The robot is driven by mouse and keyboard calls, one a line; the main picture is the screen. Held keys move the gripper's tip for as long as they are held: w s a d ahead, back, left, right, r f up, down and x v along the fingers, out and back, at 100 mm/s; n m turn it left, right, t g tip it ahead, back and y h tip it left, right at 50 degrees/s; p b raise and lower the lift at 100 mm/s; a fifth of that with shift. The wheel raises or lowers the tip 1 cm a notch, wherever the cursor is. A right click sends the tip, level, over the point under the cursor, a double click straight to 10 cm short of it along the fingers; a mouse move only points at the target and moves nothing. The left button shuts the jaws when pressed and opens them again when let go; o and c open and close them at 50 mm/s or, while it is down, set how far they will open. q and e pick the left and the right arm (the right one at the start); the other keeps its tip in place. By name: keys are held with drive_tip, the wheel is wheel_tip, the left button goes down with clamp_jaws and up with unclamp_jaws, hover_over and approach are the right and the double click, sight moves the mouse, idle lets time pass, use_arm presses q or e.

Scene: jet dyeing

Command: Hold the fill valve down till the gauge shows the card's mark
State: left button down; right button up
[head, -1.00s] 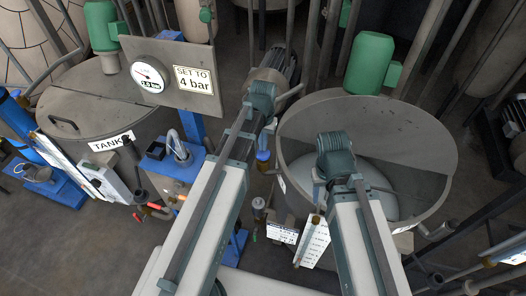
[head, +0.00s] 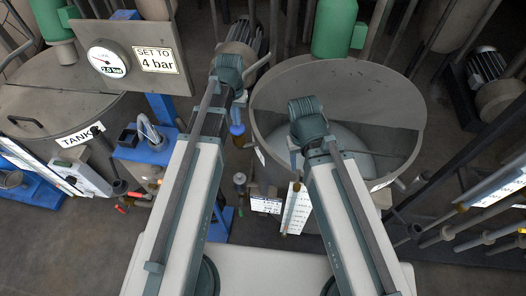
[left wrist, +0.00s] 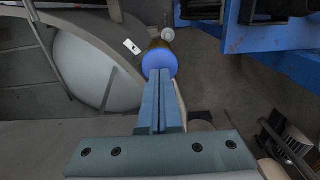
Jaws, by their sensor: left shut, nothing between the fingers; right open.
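The round gauge (head: 107,58) has a white face, a needle and a small readout that looks like 2.0 bar. The card (head: 158,60) beside it reads SET TO 4 bar. A blue round knob, apparently the fill valve (head: 236,130), sits below my left gripper (head: 238,104). In the left wrist view the knob (left wrist: 160,57) is just beyond the shut, empty fingertips (left wrist: 161,71), which overlap its edge; I cannot tell whether they touch. My right gripper (head: 294,160) is open over the near rim of the open vat, its fingers partly hidden by its wrist.
The large open vat (head: 400,90) stands at the centre right. A grey lidded tank (head: 50,105) is at the left. A blue stand (head: 150,148) with a small black box lies between them. Pipes (head: 455,235) run along the right. A white label board (head: 296,212) hangs in front of the vat.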

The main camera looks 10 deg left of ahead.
use_arm(q)
drive_tip(key=shift+f+b, duration=1.55)
use_arm(e)
drive_tip(key=shift+f, duration=1.5)
idle(5.0)
